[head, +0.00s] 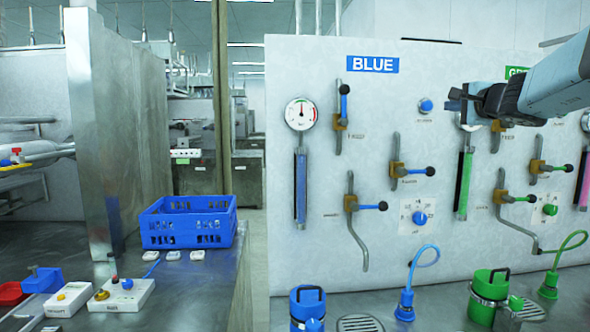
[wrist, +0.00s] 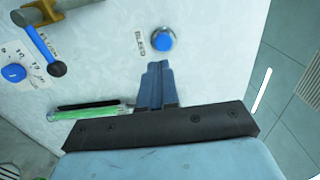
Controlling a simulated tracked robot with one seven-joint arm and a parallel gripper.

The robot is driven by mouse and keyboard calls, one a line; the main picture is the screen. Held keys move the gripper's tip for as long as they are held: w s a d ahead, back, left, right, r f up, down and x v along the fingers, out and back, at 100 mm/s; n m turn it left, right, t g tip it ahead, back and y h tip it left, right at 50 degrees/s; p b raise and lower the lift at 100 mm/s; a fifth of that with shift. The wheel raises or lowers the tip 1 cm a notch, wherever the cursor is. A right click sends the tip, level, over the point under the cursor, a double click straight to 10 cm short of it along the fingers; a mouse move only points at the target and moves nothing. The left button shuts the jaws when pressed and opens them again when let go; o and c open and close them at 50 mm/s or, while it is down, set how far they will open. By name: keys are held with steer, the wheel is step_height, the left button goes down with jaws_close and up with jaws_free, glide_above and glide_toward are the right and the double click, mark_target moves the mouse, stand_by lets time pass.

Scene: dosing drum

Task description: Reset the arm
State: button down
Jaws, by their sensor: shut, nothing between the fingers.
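My gripper (head: 456,98) is in the upper right of the head view, at the end of my arm reaching in from the right edge. It is in front of the white dosing panel (head: 330,255), between the blue and green sections. In the wrist view my gripper (wrist: 160,66) is shut, its two fingers together with nothing between them. A blue round button (wrist: 162,40) on the panel shows just beyond the fingertips in that view. The same button (head: 426,105) shows left of my gripper in the head view. I cannot tell how far the fingertips are from the panel.
The panel carries lever valves (head: 412,171), a gauge (head: 301,114) and a blue dial (head: 419,217). Blue (head: 307,307) and green (head: 489,297) canisters stand below. A blue basket (head: 190,222) and a white switch box (head: 122,294) sit on the left bench.

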steer(key=s+a+f+n+g+y, duration=0.2)
steer(key=s+a+f+n+g, duration=0.2)
steer(key=s+a+f+n, duration=0.45)
steer(key=s+a+f+n+g+y, duration=0.3)
steer(key=s+a+f, duration=0.25)
steer(key=a, duration=0.55)
steer(key=s+a+f+n+g+h, duration=0.1)
steer(key=s+f+n+g+h, duration=0.4)
steer(key=s+f, duration=1)
steer(key=shift+a+n+h, duration=0.25)
steer(key=shift+n+h, duration=0.2)
steer(key=shift+h, duration=0.05)
steer(key=shift+d, duration=0.15)
